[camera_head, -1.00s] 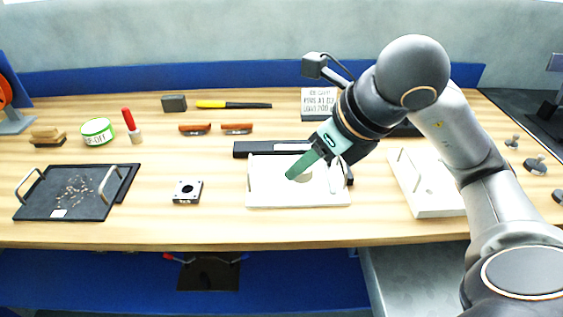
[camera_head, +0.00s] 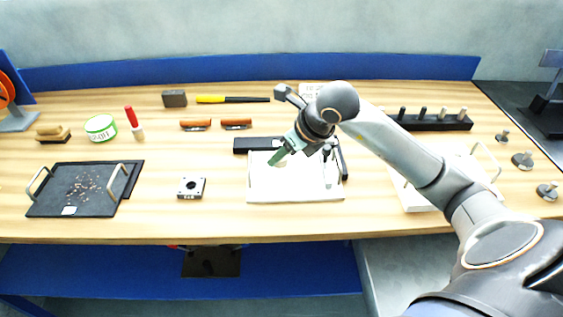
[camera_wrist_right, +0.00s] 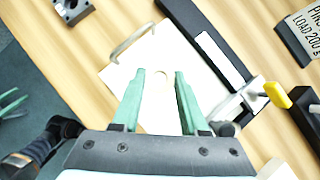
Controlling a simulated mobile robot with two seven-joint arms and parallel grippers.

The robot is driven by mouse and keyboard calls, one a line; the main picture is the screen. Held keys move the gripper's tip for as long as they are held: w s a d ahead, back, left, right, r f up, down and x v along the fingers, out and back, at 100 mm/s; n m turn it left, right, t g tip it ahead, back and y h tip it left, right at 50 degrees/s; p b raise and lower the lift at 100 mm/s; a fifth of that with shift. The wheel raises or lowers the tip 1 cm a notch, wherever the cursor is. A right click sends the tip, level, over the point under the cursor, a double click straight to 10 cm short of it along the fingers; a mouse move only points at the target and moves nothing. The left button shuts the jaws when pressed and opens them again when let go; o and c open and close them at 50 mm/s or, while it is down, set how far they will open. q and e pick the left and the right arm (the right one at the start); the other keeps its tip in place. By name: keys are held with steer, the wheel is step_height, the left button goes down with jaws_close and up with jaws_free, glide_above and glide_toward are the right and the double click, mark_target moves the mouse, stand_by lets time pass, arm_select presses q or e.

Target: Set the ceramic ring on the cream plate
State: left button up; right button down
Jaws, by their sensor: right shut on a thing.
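My right gripper (camera_head: 277,158) is over the back part of a pale cream board with handles (camera_head: 265,193), in the middle of the table. In the head view this piece (camera_head: 281,163) is small and partly hidden by the gripper. The board (camera_wrist_right: 118,75), likely the cream plate, lies beneath. Green finger-like parts at the wrist view's left edge look like my left gripper (camera_wrist_right: 14,102), partly cut off.
A dark bar (camera_head: 257,144) lies behind the board and a black-handled tool at its right. A second pale board (camera_head: 415,197) lies farther right, under my arm. A square block with a hole (camera_head: 191,188) and a dark tray (camera_head: 100,203) are left. Table between them is clear.

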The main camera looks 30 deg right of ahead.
mark_target(285, 158)
steer(key=f, duration=0.3)
steer(key=shift+w+f, duration=0.1)
steer(key=shift+w, duration=0.3)
steer(key=shift+d+f, duration=0.1)
steer(key=shift+f, duration=0.35)
steer(key=shift+f, duration=0.1)
steer(key=shift+f, duration=0.15)
steer(key=shift+c, duration=2.2)
jaws_free()
steer(key=shift+r+p, duration=0.3)
steer(key=shift+r, duration=0.15)
steer(key=v, duration=1.1)
steer(key=shift+s+r, duration=0.25)
steer(key=shift+r, duration=0.05)
